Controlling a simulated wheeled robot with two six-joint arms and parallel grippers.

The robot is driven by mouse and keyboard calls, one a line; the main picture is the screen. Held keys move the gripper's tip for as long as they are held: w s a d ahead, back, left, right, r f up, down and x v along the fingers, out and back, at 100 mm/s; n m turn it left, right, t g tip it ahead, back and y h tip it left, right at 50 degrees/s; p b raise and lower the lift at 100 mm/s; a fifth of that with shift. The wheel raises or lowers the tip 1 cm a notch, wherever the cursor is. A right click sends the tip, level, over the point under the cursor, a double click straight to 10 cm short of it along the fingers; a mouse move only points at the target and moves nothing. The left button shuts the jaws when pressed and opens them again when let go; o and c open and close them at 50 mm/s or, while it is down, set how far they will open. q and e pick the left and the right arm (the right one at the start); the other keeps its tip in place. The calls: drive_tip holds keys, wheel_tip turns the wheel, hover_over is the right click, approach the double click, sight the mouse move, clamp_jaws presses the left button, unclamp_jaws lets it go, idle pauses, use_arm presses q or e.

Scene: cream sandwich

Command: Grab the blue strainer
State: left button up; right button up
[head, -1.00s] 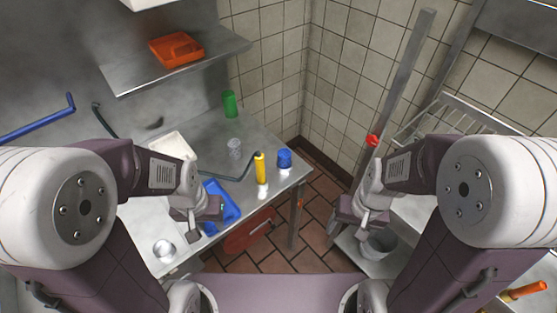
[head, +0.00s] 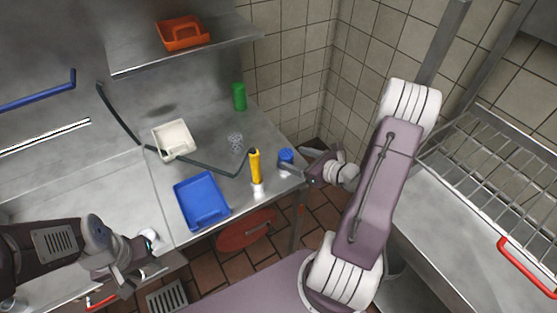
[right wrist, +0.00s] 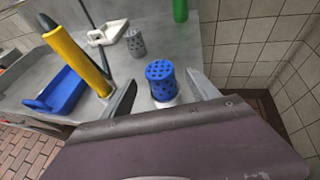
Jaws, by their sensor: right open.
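The blue strainer (head: 286,156) is a small upright blue cylinder near the right end of the metal counter. In the right wrist view the strainer (right wrist: 160,82) shows a perforated top and holes in its side. My right gripper (head: 288,167) is at the strainer in the head view. In the right wrist view my right gripper (right wrist: 161,80) is open, with one finger on each side of the strainer and visible gaps. My left gripper (head: 150,252) is low at the left, over the counter's front edge, far from the strainer. Its jaw opening is unclear.
A yellow-handled tool (head: 255,168) stands left of the strainer. A grey perforated cup (head: 235,141) and a green cylinder (head: 239,97) are behind. A blue tray (head: 190,205) and white tray (head: 172,140) lie farther left. Tiled wall (head: 350,100) stands behind right.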

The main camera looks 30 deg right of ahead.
sight(292, 157)
drive_tip(key=shift+x, duration=0.75)
drive_tip(key=shift+w+f, duration=0.2)
drive_tip(key=shift+w, duration=0.25)
drive_tip(key=shift+w+a+f, duration=0.1)
drive_tip(key=shift+w+a, duration=0.1)
drive_tip(key=shift+w, duration=0.1)
drive_tip(key=p+x, duration=0.1)
drive_tip(key=x, duration=0.3)
drive_tip(key=shift+a, duration=0.1)
drive_tip(key=shift+w+f, duration=0.15)
drive_tip(key=c, duration=1.5)
drive_tip(key=shift+o, duration=0.2)
